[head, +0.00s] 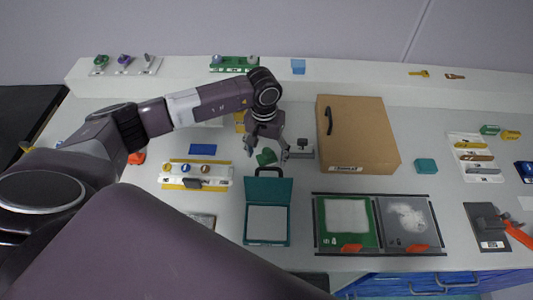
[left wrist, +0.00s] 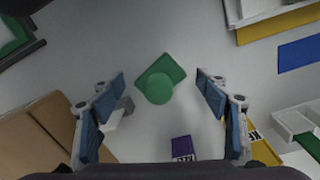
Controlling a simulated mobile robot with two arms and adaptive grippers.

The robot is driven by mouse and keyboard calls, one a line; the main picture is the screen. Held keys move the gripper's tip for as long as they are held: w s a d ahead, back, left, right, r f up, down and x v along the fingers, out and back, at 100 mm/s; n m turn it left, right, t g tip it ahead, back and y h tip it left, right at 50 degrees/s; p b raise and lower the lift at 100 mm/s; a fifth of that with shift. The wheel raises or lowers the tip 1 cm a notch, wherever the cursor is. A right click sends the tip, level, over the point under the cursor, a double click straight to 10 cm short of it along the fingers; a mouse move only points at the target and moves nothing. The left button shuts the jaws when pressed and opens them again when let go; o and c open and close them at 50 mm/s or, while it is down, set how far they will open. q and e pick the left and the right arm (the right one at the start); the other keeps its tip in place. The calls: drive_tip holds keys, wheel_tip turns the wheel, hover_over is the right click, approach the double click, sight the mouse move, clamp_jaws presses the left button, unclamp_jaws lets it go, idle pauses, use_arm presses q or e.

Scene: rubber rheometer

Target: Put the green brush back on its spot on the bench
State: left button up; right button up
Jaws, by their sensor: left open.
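A green object with a square base and a round upright part, which looks like the green brush (left wrist: 160,87), stands on the pale bench. In the head view the green brush (head: 265,157) is partly hidden by my gripper. My left gripper (head: 268,150) is open above it. In the left wrist view the brush shows between and beyond the spread blue-padded fingers (left wrist: 161,92), with clear gaps on both sides and no visible contact. I cannot tell which mark on the bench is its spot. My right gripper is not in view.
A brown case (head: 365,140) stands right of the gripper, with a small grey item (head: 301,150) between them. An open teal case (head: 284,192) is in front. A white holder (head: 222,183) with knobs lies left. A purple labelled block (left wrist: 182,148) shows in the wrist view.

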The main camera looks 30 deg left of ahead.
sight(266, 150)
use_arm(q)
drive_tip(key=shift+r, duration=0.1)
drive_tip(key=shift+r, duration=0.2)
wheel_tip(266, 150, up, 11)
drive_tip(key=b, duration=0.4)
drive_tip(key=shift+a+f, duration=0.15)
drive_tip(key=shift+f, duration=0.05)
drive_tip(key=shift+r, duration=0.6)
drive_tip(key=shift+f, duration=0.1)
